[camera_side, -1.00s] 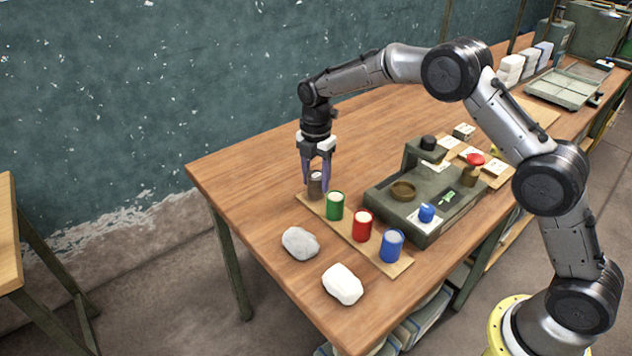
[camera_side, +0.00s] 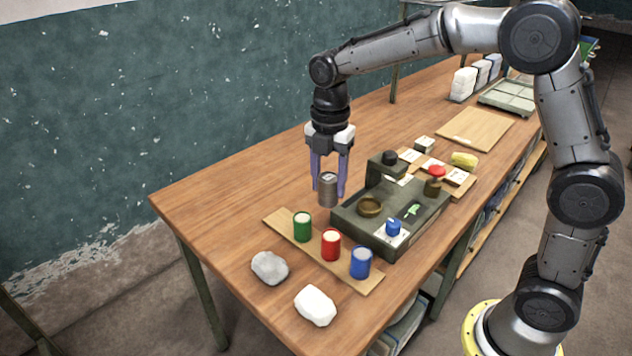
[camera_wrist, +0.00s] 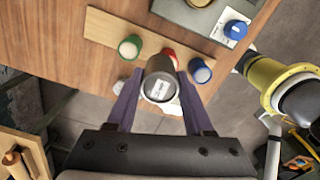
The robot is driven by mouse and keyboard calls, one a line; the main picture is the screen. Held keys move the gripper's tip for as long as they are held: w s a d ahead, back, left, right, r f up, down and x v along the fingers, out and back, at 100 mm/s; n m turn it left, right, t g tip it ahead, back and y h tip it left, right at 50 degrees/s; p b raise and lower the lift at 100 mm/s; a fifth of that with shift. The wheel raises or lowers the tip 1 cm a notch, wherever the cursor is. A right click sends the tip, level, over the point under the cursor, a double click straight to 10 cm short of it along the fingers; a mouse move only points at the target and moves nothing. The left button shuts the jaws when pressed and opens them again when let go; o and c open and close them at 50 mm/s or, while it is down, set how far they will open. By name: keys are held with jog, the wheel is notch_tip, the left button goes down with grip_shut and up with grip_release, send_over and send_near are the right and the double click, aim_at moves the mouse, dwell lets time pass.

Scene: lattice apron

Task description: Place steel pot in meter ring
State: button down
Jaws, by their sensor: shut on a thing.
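The steel pot (camera_side: 327,189) is a grey cylinder with a pale labelled top. My gripper (camera_side: 328,186) is shut on it and holds it upright, above the table and clear of the wooden strip. In the wrist view the pot (camera_wrist: 159,80) sits between my fingers, its label showing. The meter ring (camera_side: 369,206) is a brass-brown ring on top of the green-grey meter box (camera_side: 392,238), to the right of the pot. The ring looks empty. The pot is apart from it.
Green (camera_side: 302,227), red (camera_side: 330,244) and blue (camera_side: 361,262) pots stand on the wooden strip (camera_side: 276,217). The box carries a blue knob (camera_side: 393,227) and a raised block (camera_side: 388,163) behind the ring.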

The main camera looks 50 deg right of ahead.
jog(key=s+d+r, duration=0.3)
jog(key=s+d, duration=0.2)
jog(key=s, duration=0.3)
jog(key=s+d+r, duration=0.2)
jog(key=s+d, duration=0.2)
jog(key=s, duration=0.4)
jog(key=w+d+f, duration=0.1)
jog(key=w+f, duration=0.2)
jog(key=w, duration=0.1)
jog(key=w+d+f, duration=0.1)
jog(key=w+f, duration=0.2)
jog(key=w, duration=0.1)
jog(key=w+d+f, duration=0.1)
jog(key=w+f, duration=0.2)
jog(key=w, duration=0.2)
jog(key=shift+w, duration=0.1)
jog(key=shift+w+d+f, duration=0.1)
jog(key=shift+w+f, duration=0.05)
jog(key=shift+f, duration=0.85)
jog(key=shift+w+d+f, duration=0.1)
jog(key=shift+w+f, duration=0.05)
jog(key=shift+f, duration=0.8)
jog(key=shift+a, duration=0.1)
jog(key=shift+f, duration=0.15)
jog(key=shift+c, duration=1.4)
grip_release()
